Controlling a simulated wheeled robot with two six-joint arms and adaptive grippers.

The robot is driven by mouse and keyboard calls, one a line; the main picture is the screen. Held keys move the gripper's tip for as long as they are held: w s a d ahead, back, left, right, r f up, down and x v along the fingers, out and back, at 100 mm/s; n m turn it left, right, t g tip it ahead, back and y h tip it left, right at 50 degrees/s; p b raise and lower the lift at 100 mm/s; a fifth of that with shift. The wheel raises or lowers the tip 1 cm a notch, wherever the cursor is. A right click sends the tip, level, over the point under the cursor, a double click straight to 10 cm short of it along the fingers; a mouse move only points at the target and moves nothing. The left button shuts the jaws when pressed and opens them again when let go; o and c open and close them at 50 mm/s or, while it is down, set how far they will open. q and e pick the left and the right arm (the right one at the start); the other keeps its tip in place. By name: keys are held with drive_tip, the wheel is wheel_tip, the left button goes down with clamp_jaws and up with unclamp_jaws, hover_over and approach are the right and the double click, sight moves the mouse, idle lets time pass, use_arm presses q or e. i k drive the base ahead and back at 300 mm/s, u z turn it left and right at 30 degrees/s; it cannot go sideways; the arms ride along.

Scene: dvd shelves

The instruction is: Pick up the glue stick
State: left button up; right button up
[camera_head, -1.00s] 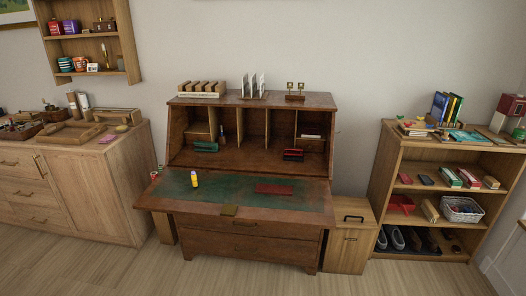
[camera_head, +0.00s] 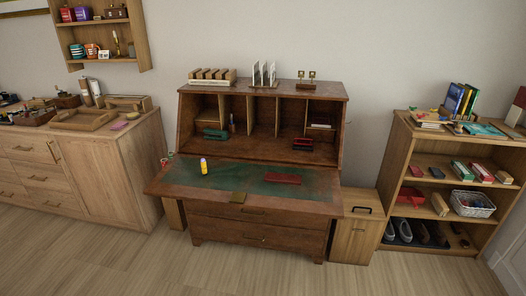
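A small upright stick with a yellow body and a pale purple-white top, which looks like the glue stick (camera_head: 204,166), stands on the green writing surface of the wooden desk (camera_head: 160,187). It is on the left half of that surface, with clear space around it. Neither of my grippers shows in the head view.
A green stapler-like object (camera_head: 215,134) sits in the cubbies behind. A wooden cabinet (camera_head: 130,165) stands left and a bookshelf (camera_head: 397,160) right. The floor in front is clear.

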sight(205, 172)
drive_tip(key=z, duration=0.3)
drive_tip(key=i, duration=1.5)
drive_tip(key=z, duration=0.25)
